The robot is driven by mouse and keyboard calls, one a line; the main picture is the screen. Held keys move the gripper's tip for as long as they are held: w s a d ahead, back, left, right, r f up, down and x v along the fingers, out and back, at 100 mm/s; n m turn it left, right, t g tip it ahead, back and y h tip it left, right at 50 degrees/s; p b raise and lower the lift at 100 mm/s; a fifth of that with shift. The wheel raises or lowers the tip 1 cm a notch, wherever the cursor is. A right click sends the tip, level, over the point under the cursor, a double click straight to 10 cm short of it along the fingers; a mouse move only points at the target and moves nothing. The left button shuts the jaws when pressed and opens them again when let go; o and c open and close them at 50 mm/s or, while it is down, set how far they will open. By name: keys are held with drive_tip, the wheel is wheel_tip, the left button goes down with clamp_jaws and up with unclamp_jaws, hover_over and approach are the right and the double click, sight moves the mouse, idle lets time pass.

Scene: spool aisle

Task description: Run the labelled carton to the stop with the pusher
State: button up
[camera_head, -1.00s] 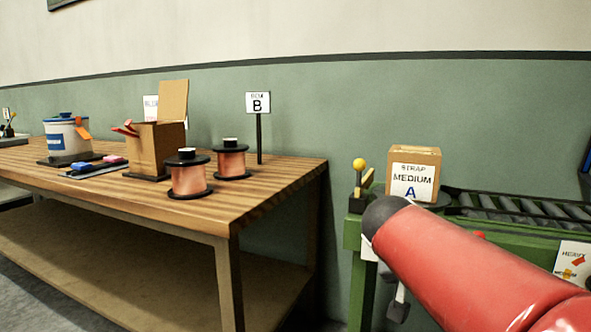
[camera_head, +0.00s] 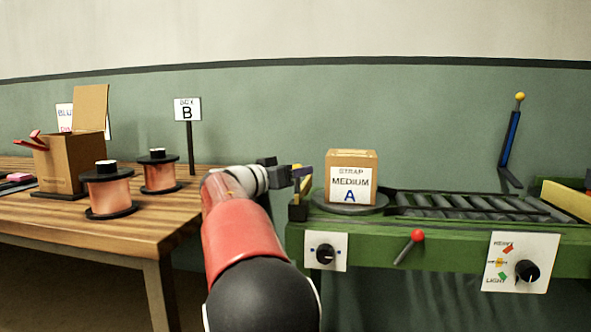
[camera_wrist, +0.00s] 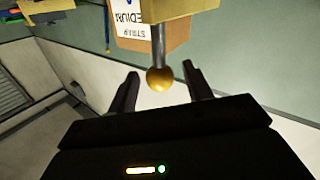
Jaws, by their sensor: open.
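The labelled carton (camera_head: 350,178), brown with a "STRAP MEDIUM A" label, sits on a dark round plate (camera_head: 322,203) at the left end of the green conveyor. Its label shows upside down in the wrist view (camera_wrist: 133,22). The pusher's yellow ball knob (camera_wrist: 160,79), on a grey stem, lies between my gripper's fingers (camera_wrist: 160,70), with a visible gap on each side. In the head view my gripper (camera_head: 300,177) is open just left of the carton and largely hides the pusher. A yellow block (camera_head: 567,200) stands at the conveyor's right end; I cannot tell if it is the stop.
Dark rollers (camera_head: 465,205) run right from the carton and look clear. The green front (camera_head: 450,245) carries a red-knobbed lever (camera_head: 417,236) and dial panels (camera_head: 520,262). A blue post (camera_head: 511,138) stands behind. Copper spools (camera_head: 110,190) and an open box stand on the wooden table (camera_head: 150,228).

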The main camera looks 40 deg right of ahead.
drive_tip(key=shift+w+d, duration=0.1)
drive_tip(key=shift+d, duration=0.6)
